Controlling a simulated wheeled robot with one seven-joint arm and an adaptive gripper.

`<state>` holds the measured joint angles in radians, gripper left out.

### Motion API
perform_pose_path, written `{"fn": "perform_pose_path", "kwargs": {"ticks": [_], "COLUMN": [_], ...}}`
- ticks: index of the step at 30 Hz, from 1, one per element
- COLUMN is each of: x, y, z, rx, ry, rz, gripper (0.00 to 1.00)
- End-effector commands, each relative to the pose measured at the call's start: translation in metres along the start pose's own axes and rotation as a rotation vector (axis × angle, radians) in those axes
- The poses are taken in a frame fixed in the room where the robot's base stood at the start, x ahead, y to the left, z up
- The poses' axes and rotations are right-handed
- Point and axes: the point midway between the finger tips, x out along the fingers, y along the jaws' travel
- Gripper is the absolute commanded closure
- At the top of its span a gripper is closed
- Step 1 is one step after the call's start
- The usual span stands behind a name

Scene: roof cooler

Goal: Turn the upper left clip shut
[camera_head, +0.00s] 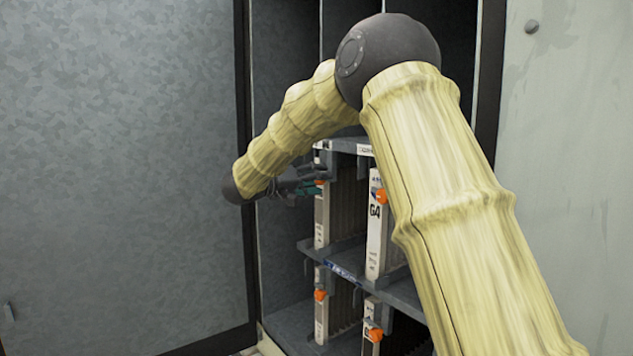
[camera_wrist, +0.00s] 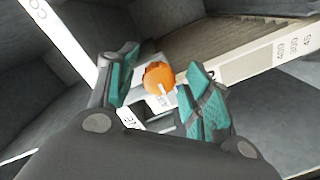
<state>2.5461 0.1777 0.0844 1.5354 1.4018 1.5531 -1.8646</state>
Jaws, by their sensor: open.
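The upper left clip is an orange knob (camera_wrist: 159,76) on the end of a white filter frame (camera_wrist: 262,56). In the wrist view it sits between the teal pads of my gripper (camera_wrist: 160,88), which is open, with a gap on both sides of the knob. In the head view my gripper (camera_head: 312,182) is at the upper left frame (camera_head: 320,222), and only a bit of the orange clip (camera_head: 319,183) shows there. I cannot tell whether the pads touch the clip or which way it is turned.
Another frame marked G4 (camera_head: 376,222) with an orange clip (camera_head: 381,196) stands to the right. Two lower clips (camera_head: 320,295) (camera_head: 375,334) sit below the grey shelf (camera_head: 345,272). A large grey panel (camera_head: 120,170) is at the left, close to my wrist.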

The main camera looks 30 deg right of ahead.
Motion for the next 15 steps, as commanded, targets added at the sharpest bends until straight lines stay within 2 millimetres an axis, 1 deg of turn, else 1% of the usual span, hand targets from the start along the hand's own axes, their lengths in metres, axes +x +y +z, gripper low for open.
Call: {"fn": "perform_pose_path", "kwargs": {"ticks": [5,15], "x": [-0.017,-0.079], "y": [0.0,-0.001], "z": [-0.001,-0.001], "rx": [0.0,0.0], "ry": [0.003,0.003], "rz": [-0.001,-0.001], "gripper": [0.5,0.5]}}
